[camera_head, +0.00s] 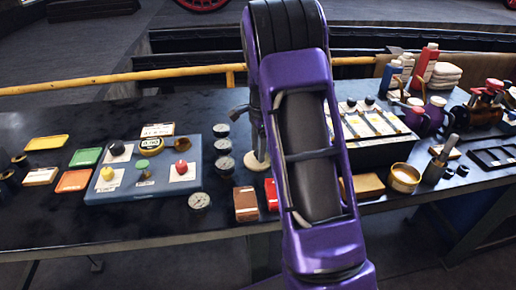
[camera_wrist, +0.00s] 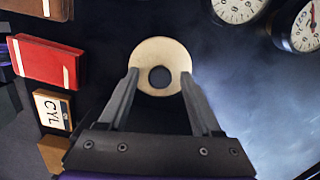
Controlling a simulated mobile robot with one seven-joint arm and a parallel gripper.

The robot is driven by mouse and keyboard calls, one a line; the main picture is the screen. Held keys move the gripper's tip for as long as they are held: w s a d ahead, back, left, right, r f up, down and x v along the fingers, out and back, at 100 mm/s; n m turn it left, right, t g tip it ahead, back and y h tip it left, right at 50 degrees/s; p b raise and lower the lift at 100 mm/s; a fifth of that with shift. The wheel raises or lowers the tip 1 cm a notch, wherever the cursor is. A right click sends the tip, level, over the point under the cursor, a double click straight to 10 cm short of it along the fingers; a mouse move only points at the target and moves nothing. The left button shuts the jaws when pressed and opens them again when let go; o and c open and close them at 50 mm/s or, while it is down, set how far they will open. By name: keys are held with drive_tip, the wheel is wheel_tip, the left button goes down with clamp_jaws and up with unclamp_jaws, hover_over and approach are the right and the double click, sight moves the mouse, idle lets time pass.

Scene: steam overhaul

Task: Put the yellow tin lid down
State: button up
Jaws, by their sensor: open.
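A flat yellow rectangular piece (camera_head: 46,142), which looks like the yellow tin lid, lies on the dark bench at the far left, well away from my gripper. My gripper (camera_wrist: 160,75) is open, with nothing clamped in it. In the wrist view its fingertips reach either side of the lower edge of a cream disc (camera_wrist: 180,60) with a round hole. I cannot tell whether they touch it. The disc also shows in the head view (camera_head: 254,163), on the bench beside my purple arm, which hides most of my gripper. No yellow lid shows in the wrist view.
Green (camera_head: 85,157) and orange (camera_head: 74,181) flat pieces lie near the yellow one. A blue board (camera_head: 140,187) with knobs stands left of several gauges (camera_head: 199,201). A red box (camera_wrist: 47,62) is near my gripper. A brass tin (camera_head: 404,177) stands at right.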

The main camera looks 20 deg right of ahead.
wheel_tip(320, 180, up, 12)
drive_tip(key=p, duration=0.1)
drive_tip(key=shift+d+r, duration=0.15)
drive_tip(key=shift+d, duration=0.2)
idle(0.4)
